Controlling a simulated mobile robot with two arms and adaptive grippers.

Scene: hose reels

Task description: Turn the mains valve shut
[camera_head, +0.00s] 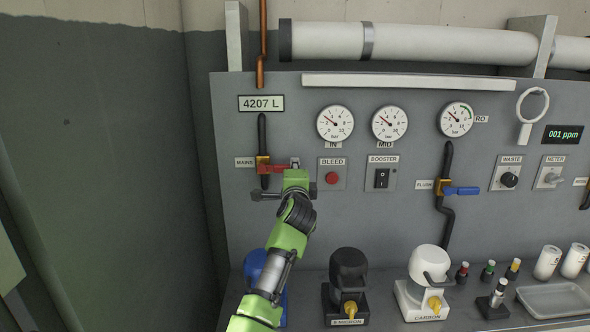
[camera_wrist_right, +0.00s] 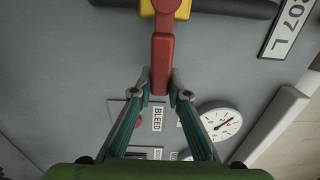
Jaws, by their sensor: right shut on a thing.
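The mains valve has a brass body (camera_head: 263,160) on a dark vertical pipe (camera_head: 262,130), right of the MAINS label (camera_head: 245,162). Its red lever (camera_head: 272,169) points right, crosswise to the pipe. In the right wrist view the lever (camera_wrist_right: 162,50) runs down from the yellow valve body (camera_wrist_right: 183,9), square to the pipe (camera_wrist_right: 235,8). My right gripper (camera_head: 294,165) is at the lever's outer end. In the wrist view its fingers (camera_wrist_right: 161,84) are shut on the lever, one each side. The arm hides part of the panel below. My left gripper is not in view.
The red BLEED button (camera_head: 332,178) and BOOSTER switch (camera_head: 382,178) sit just right of my gripper. Gauges (camera_head: 335,122) are above. Blue (camera_head: 254,263), black (camera_head: 348,268) and white (camera_head: 428,265) housings stand on the shelf below. A blue FLUSH lever (camera_head: 462,190) is farther right.

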